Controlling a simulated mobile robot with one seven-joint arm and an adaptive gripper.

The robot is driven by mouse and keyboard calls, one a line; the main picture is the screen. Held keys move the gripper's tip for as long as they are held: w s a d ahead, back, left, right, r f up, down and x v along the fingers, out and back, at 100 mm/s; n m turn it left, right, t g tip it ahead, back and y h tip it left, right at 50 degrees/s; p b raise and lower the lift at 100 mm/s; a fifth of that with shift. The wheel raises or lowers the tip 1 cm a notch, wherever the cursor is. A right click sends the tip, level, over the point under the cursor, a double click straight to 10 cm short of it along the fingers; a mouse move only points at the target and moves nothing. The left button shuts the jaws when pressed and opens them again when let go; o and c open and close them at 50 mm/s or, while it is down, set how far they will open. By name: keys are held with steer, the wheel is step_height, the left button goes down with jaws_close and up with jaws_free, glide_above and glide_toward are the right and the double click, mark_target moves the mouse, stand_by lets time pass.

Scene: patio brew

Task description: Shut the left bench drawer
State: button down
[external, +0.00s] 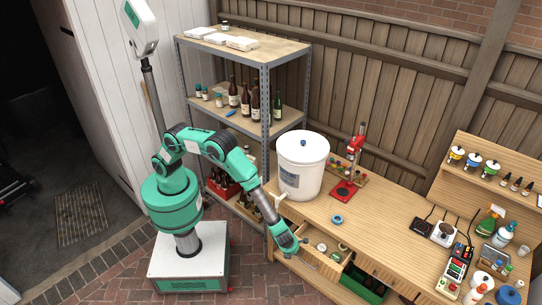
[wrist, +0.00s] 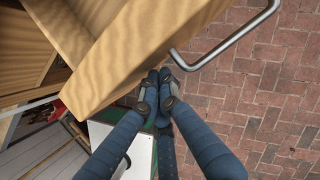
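The left bench drawer (external: 313,257) is pulled out from the wooden bench, with small jars and lids inside. In the wrist view its wooden front (wrist: 165,45) is large and close, and a metal bar handle (wrist: 232,40) sticks out from it. My gripper (wrist: 158,78) has its two fingers together with nothing seen between them. The fingertips are close to the edge of the drawer front; I cannot tell whether they touch it. In the external view my gripper (external: 300,243) is at the drawer's left end, and my wrist hides part of the front.
A white bucket (external: 302,166) and a red press (external: 346,188) stand on the bench top above the drawer. A green crate (external: 364,284) with bottles is to the right. A metal shelf (external: 268,95) with bottles stands behind my arm. Brick floor (wrist: 270,110) is open before the bench.

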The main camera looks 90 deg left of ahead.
steer(key=p, duration=0.3)
glide_above(310, 240)
steer(key=shift+w+a, duration=0.35)
steer(key=shift+w, duration=0.05)
steer(key=shift+s+d, duration=0.45)
steer(key=shift+s+d+r, duration=0.15)
steer(key=shift+s+d, duration=0.4)
steer(key=shift+d, duration=0.05)
steer(key=shift+s+d+r, duration=0.15)
steer(key=shift+s+d, duration=0.4)
steer(key=v, duration=0.9)
steer(key=shift+r+p, duration=0.2)
steer(key=shift+p, duration=0.25)
